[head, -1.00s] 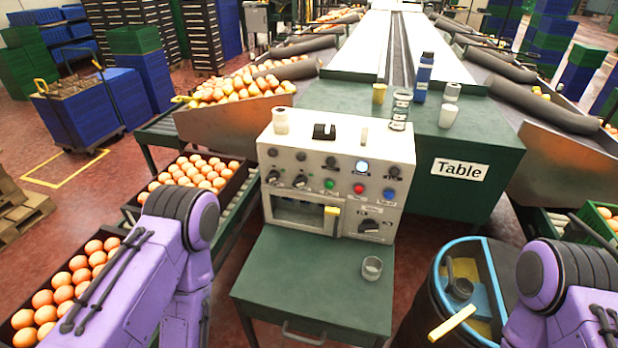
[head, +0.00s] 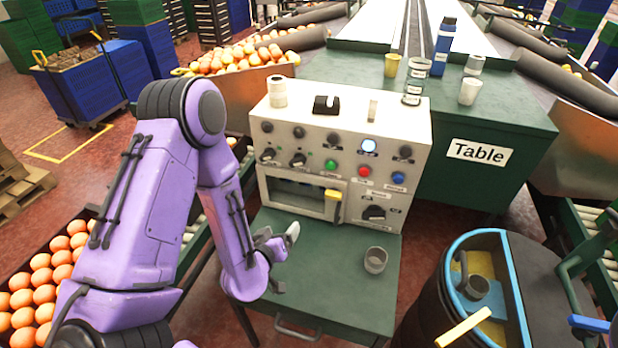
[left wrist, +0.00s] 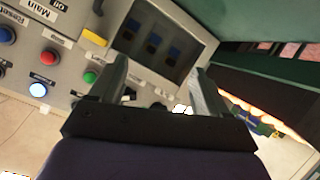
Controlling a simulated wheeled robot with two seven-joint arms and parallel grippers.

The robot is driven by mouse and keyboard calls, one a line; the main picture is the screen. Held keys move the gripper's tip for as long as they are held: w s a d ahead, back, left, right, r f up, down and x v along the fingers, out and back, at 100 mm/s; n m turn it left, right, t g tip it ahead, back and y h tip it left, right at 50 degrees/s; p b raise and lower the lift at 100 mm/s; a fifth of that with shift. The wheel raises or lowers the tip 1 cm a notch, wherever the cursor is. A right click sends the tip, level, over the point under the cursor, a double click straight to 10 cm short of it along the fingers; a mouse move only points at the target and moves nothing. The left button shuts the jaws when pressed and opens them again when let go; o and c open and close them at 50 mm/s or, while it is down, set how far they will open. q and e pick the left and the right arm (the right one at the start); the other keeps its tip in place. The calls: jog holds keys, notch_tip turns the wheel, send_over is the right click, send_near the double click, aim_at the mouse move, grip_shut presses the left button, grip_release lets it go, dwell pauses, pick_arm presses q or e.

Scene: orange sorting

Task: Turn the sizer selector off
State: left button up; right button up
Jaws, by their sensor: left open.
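The control box (head: 345,125) stands on the green stand. Two black selector knobs, the left one (head: 268,155) and the right one (head: 298,160), sit on its left front. A larger dark rotary switch (head: 374,212) is at lower right; the left wrist view shows the word Main (left wrist: 60,4) near it. The small labels are too fine to tell which knob is the sizer selector. My left gripper (head: 284,261) is open and empty, in front of the box's lower left, below the knobs. In the left wrist view its fingers (left wrist: 160,82) are spread before the panel. My right gripper is out of view.
Green (head: 331,165), red (head: 364,171) and blue (head: 398,178) buttons and a lit white lamp (head: 369,146) are on the panel. A yellow handle (head: 333,205) projects from it. A grey cup (head: 375,260) stands on the green shelf (head: 335,285). A dark bin (head: 440,300) is at right.

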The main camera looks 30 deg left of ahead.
aim_at(296, 165)
pick_arm(q)
jog(key=w+a+r+n+t+y, duration=0.1)
jog(key=w+a+r+t, duration=0.2)
jog(key=w+r+t, duration=0.5)
jog(key=w+g, duration=0.1)
jog(key=w, duration=0.1)
jog(key=w+a+r+g+p, duration=0.1)
jog(key=w, duration=0.2)
jog(key=w+g, duration=0.1)
jog(key=w, duration=0.1)
jog(key=shift+w+a+r, duration=0.15)
jog(key=shift+w+a, duration=0.1)
jog(key=shift+a, duration=0.1)
jog(key=c, duration=1.1)
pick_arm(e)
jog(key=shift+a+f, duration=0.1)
